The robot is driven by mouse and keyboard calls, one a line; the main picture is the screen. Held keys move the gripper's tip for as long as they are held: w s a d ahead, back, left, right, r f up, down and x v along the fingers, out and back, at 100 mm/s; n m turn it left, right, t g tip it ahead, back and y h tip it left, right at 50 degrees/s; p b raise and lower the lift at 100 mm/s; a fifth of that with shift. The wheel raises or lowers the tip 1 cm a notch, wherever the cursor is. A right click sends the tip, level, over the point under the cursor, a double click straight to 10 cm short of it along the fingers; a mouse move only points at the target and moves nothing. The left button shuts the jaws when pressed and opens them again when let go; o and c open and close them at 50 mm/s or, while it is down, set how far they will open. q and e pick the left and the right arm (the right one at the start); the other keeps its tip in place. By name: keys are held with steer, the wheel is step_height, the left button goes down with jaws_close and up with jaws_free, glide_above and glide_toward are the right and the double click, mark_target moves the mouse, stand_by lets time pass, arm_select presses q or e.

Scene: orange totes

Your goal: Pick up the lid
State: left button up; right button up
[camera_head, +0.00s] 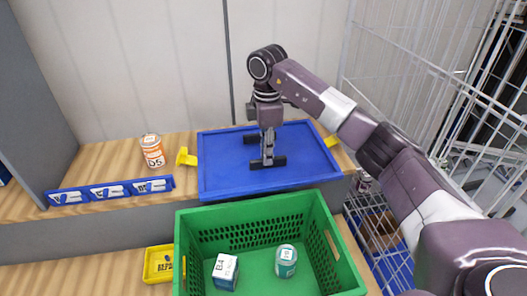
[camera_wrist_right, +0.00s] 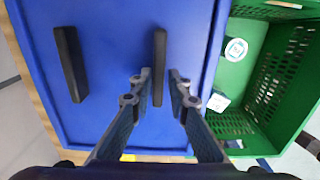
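The blue lid (camera_head: 225,176) lies flat on the wooden shelf behind the green crate and has two black bar handles. My right gripper (camera_head: 268,158) points down at the near handle (camera_head: 258,166). In the right wrist view, the open fingers (camera_wrist_right: 160,78) lie on either side of the near handle (camera_wrist_right: 160,45), with a gap between them. Whether the fingertips are level with the handle or just above it is hard to tell. The far handle (camera_wrist_right: 70,65) is clear of the fingers. My left gripper is not in view.
An orange-labelled can (camera_head: 153,150), yellow pieces (camera_head: 186,157) and a blue label strip (camera_head: 110,192) are to the left. Wire cages (camera_head: 440,60) stand at right.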

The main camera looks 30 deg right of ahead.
step_height(320, 180, down, 3)
steer(key=shift+w+r, duration=0.1)
steer(key=c, duration=0.4)
jaws_close()
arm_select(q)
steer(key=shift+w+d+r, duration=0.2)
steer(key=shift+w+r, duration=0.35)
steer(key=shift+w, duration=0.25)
arm_select(e)
steer(key=shift+r, duration=0.1)
